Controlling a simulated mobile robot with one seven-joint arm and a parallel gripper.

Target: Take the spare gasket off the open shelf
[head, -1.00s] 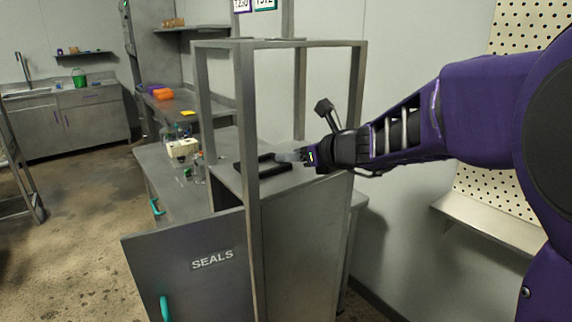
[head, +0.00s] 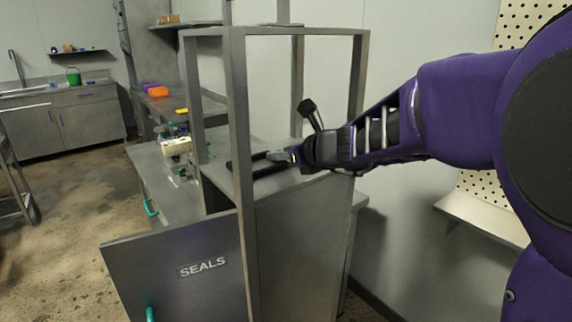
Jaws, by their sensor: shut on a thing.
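The spare gasket (head: 267,171) is a dark rectangular frame at the open shelf (head: 289,181), partly hidden behind the shelf's near post. My gripper (head: 284,156) reaches in from the right and is shut on the gasket's right side. The gasket looks roughly level, close over or on the shelf surface; I cannot tell whether it touches. The fingertips are small and partly hidden in this view.
Upright metal posts (head: 241,130) and a top rail frame the shelf around my gripper. A door marked SEALS (head: 165,268) stands open below. A bench (head: 150,170) with small items lies behind left. A pegboard with a ledge (head: 485,215) is at right.

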